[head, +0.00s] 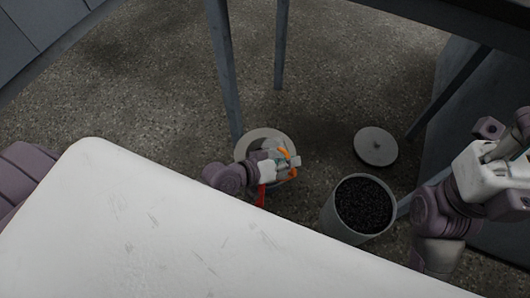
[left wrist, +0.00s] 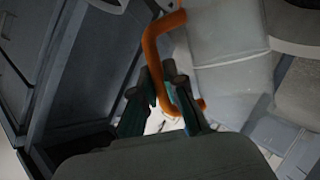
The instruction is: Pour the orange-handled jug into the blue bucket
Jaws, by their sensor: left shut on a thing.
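The jug (head: 279,157) has an orange handle (left wrist: 152,45) and a clear, pale body (left wrist: 230,65). My left gripper (head: 284,166) is shut on the handle; its dark teal fingers (left wrist: 172,85) show on it in the left wrist view. In the head view the jug is over a pale round bucket (head: 243,147) beyond the table edge and looks tilted. That bucket's inside is mostly hidden by the jug and gripper, and its colour looks pale grey rather than clearly blue. Whether anything flows from the jug cannot be seen. My right arm shows at the right, its fingertips out of view.
A grey bucket (head: 336,222) full of black grains stands right of the jug. A round grey lid (head: 375,147) lies on the floor behind it. A white table (head: 150,225) fills the front. Dark table legs (head: 224,70) stand behind. A small red thing (head: 261,197) shows below the gripper.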

